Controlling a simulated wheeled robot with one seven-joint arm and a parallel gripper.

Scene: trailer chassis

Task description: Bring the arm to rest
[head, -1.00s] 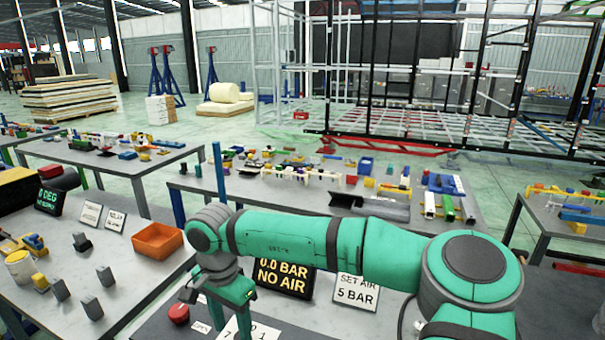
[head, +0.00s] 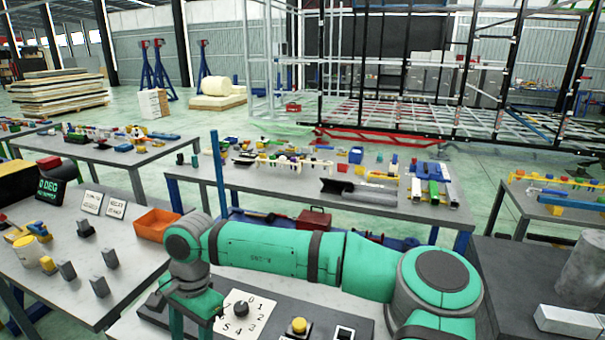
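My green arm stretches from the lower right to the left across the lower part of the head view. My gripper (head: 194,312) hangs down at its left end, and the bottom edge of the picture cuts it off. Its fingertips are not clear, so I cannot tell whether it is open or shut. I see nothing held in it. A dial with a numbered plate (head: 262,309) is just right of the gripper, on a grey panel. I cannot tell whether they touch.
A yellow button (head: 299,326) and a black switch (head: 344,332) are on the panel below the arm. An orange bin (head: 158,224) and several grey blocks are on the left table. A blue post (head: 219,175) stands behind the arm. A grey cylinder (head: 583,268) is at right.

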